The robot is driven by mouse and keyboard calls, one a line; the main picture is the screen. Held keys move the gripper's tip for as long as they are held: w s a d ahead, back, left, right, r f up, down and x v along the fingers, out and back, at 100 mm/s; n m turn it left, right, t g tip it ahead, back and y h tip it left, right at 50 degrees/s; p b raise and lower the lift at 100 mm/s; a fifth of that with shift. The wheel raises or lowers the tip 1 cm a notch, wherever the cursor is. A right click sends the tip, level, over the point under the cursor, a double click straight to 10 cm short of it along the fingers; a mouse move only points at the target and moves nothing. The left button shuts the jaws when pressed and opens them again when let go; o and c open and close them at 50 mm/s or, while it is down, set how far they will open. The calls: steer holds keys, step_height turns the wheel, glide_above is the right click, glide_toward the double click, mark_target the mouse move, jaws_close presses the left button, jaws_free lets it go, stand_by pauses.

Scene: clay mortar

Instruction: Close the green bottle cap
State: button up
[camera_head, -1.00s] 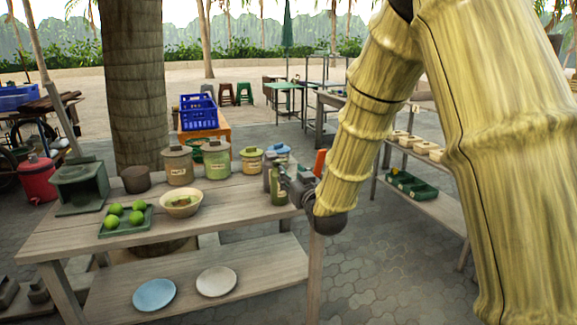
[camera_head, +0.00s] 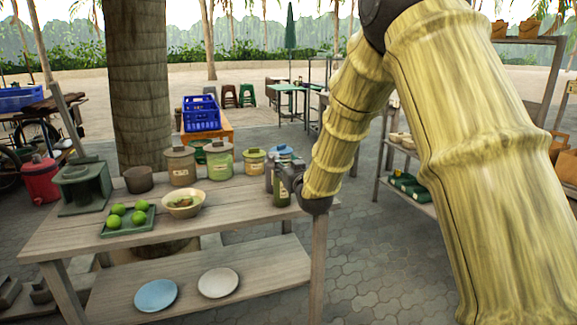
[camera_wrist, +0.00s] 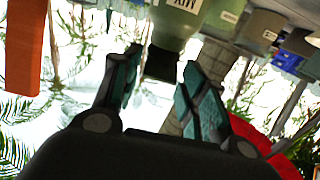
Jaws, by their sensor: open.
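The green bottle (camera_head: 281,192) stands upright near the right end of the wooden table. Its top is partly hidden by my gripper (camera_head: 291,178) in the head view. In the wrist view, which is upside down, the bottle (camera_wrist: 180,18) shows at the top with a labelled body. Its dark cap or neck end (camera_wrist: 162,63) points toward my gripper (camera_wrist: 159,72). My two teal-padded fingers are open, one on each side of that dark end. I cannot tell whether they touch it or how the cap sits.
On the wooden table (camera_head: 235,210) are labelled jars (camera_head: 219,160), a bowl (camera_head: 183,204), a green tray with limes (camera_head: 128,229) and a dark green box-like stove (camera_head: 84,186). Another bottle (camera_head: 268,174) stands close beside the green one. A shelf stands at the right.

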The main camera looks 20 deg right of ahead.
jaws_close()
steer(key=f+t+b, duration=0.1)
steer(key=t+b, duration=0.1)
steer(key=b, duration=0.2)
steer(key=f+t+b, duration=0.2)
steer(key=b, duration=0.2)
steer(key=shift+s, duration=0.2)
steer(key=shift+r, duration=0.1)
jaws_free()
stand_by(0.4)
